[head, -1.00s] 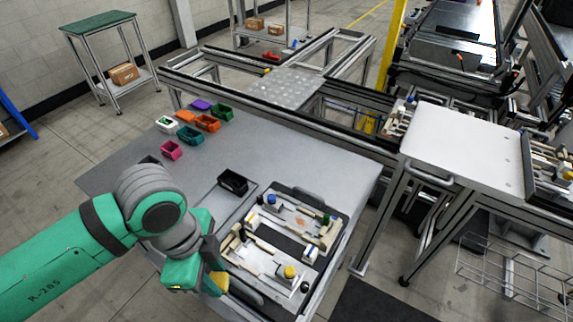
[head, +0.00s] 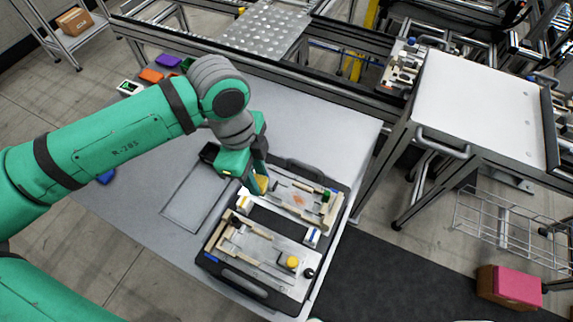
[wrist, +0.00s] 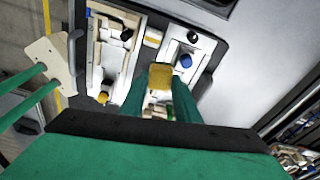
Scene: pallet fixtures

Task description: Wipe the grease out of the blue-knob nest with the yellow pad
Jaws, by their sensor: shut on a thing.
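My gripper (head: 258,180) is shut on the yellow pad (head: 263,184), which shows between the fingers in the wrist view (wrist: 161,76). It is at the left end of the upper nest (head: 280,178). The blue knob (wrist: 185,60) stands close beside the pad in the wrist view; my gripper hides it in the head view. An orange grease smear (head: 299,200) lies on that nest's plate, right of the pad. Whether the pad touches the plate, I cannot tell.
A green knob (head: 326,195) stands at the nest's right end. The lower nest has a yellow knob (head: 292,262) and raised pale blocks. Both nests sit in a black pallet (head: 240,284) with handles. The grey table (head: 150,215) left of it is largely clear.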

